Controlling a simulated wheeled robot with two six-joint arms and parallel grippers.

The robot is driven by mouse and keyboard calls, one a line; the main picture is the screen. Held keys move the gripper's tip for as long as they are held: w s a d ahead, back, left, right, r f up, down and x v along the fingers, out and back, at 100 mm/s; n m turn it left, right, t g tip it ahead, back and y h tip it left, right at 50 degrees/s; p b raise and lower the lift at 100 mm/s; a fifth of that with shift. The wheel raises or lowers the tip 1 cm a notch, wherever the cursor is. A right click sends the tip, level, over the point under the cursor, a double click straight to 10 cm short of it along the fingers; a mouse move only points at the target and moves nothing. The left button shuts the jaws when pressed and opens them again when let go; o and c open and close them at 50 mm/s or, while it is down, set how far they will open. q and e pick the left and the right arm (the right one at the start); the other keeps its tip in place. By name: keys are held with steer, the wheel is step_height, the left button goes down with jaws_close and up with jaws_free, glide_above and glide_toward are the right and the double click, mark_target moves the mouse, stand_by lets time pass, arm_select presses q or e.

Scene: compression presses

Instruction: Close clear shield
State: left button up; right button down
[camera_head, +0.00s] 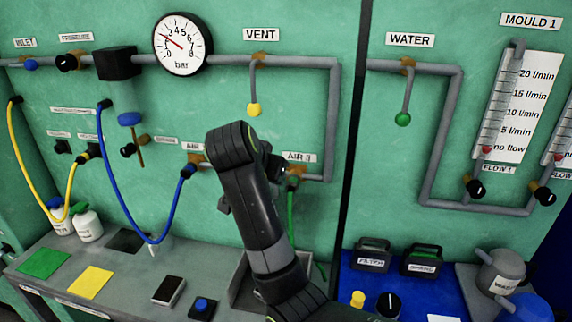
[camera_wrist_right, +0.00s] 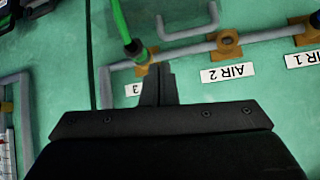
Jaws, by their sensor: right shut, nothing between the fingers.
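I cannot make out a clear shield in either view. My right arm (camera_head: 250,200) rises through the middle of the head view, in front of the green panel. It hides most of my right gripper in that view. In the right wrist view, my right gripper (camera_wrist_right: 157,84) is shut and empty, its fingers together. They show in front of the panel near the AIR 3 port with the green hose (camera_wrist_right: 122,22); I cannot tell whether they touch anything. My left gripper is not in view.
A pressure gauge (camera_head: 182,43), pipes and the yellow VENT valve (camera_head: 254,109) are on the panel. A blue hose (camera_head: 113,185) loops left of my arm. Two dark handled boxes (camera_head: 371,255) (camera_head: 421,260) stand on the blue surface at right. A grey pot (camera_head: 500,275) stands further right.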

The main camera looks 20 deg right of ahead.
mark_target(277, 196)
steer(key=x, duration=0.1)
steer(key=p+x, duration=0.1)
steer(key=x, duration=0.2)
steer(key=shift+w+d+r+p, duration=0.1)
steer(key=shift+w+r+p, duration=0.1)
steer(key=shift+w+p, duration=0.15)
steer(key=x, duration=0.3)
steer(key=shift+d, duration=0.1)
steer(key=shift+w+d+f+p, duration=0.15)
steer(key=shift+w+f+p, duration=0.15)
steer(key=shift+f+p, duration=0.1)
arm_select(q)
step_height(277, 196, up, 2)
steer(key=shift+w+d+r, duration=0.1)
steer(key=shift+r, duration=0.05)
arm_select(e)
steer(key=shift+w, duration=0.1)
